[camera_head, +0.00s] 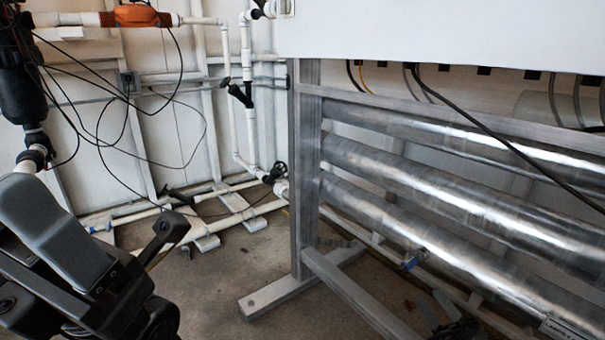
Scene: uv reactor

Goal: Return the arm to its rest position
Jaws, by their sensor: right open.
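My right gripper (436,308) shows at the bottom edge, right of centre, low in front of the metal frame and below the shiny tubes. Its dark fingers are spread apart with nothing seen between them. The rest of it is cut off by the frame edge. My left arm, grey and black, fills the lower left corner. Its gripper cannot be made out.
A grey metal stand (308,170) carries several shiny horizontal tubes (440,190) under a white cabinet (430,35). White pipes (245,110) with black valves run along the wall and floor. Black cables hang at the left. Bare concrete floor (215,295) lies between my left arm and the stand.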

